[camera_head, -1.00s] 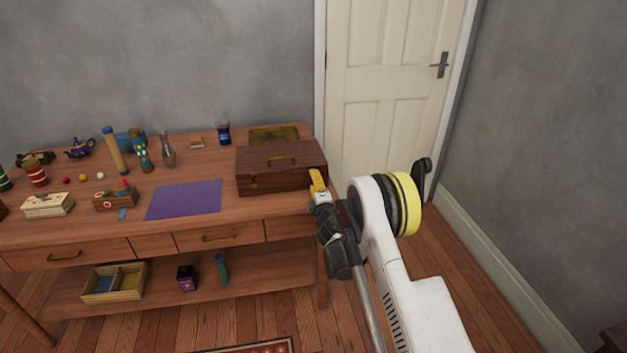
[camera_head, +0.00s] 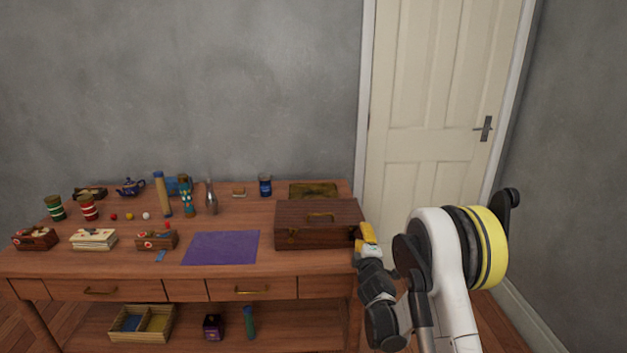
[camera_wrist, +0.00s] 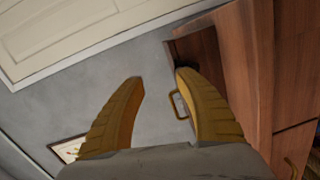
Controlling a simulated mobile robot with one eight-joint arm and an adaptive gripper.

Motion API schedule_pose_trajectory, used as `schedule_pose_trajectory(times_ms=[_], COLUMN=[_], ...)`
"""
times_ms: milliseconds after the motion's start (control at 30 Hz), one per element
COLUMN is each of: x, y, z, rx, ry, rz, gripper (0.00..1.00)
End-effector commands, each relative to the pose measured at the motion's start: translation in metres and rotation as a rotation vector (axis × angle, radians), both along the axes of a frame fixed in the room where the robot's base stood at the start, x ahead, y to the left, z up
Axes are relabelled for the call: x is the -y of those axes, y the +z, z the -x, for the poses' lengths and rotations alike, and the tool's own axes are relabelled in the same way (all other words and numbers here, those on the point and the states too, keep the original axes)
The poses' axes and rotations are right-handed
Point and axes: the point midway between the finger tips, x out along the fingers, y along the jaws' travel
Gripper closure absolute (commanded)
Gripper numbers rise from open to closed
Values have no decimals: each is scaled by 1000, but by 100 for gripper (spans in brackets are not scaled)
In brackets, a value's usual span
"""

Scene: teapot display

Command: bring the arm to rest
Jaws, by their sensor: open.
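A brass handle (camera_wrist: 179,105) shows close by the right finger in that view. Whether the finger touches anything I cannot tell. My arm is folded in front of the door at the right of the head view.
The wooden table (camera_head: 250,266) holds a purple mat (camera_head: 222,247), a blue teapot (camera_head: 131,187), a silver vase (camera_head: 211,197) and several small items. A closed white door (camera_head: 440,120) stands behind my arm.

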Motion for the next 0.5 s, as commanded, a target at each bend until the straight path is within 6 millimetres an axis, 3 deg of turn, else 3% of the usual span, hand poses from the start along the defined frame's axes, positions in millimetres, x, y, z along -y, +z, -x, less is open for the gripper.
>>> schedule_pose_trajectory(times_ms=[33, 200, 367, 500], x=[6, 23, 32, 33], y=[25, 88, 131, 154], z=[7, 43, 97, 158], rx=[-21, -106, -191, -270], ry=[-27, -130, -224, -305], rz=[-55, -271, -470, -641], gripper=[59, 59, 59, 59])
